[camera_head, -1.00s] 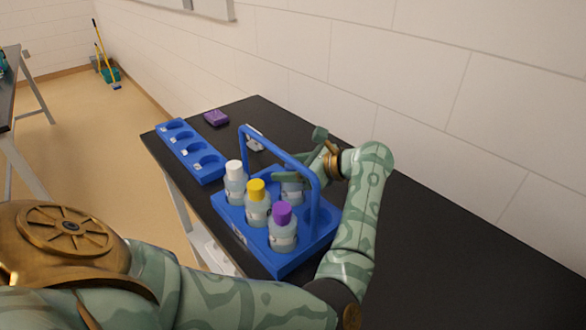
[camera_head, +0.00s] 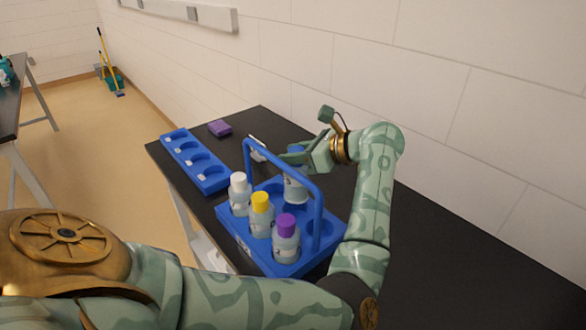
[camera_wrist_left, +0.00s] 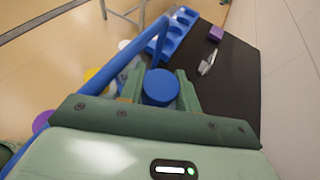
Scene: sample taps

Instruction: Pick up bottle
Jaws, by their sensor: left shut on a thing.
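My left gripper (camera_head: 294,158) is shut on a blue-capped bottle (camera_head: 295,190), over the far side of the blue carrier (camera_head: 288,269). The bottle is clear and upright, raised a little within the carrier; its lower end is partly hidden. In the left wrist view its blue cap (camera_wrist_left: 161,87) sits between the two fingers (camera_wrist_left: 158,95). Three more bottles stand in the carrier's near row: white-capped (camera_head: 239,194), yellow-capped (camera_head: 261,214) and purple-capped (camera_head: 286,240). My right gripper is not in view.
The carrier's arched handle (camera_head: 285,168) rises close beside the held bottle. A blue rack (camera_head: 196,162) with several empty round holes lies at the table's far left. A purple block (camera_head: 220,128) is behind it. The black table (camera_head: 440,270) is clear at the right.

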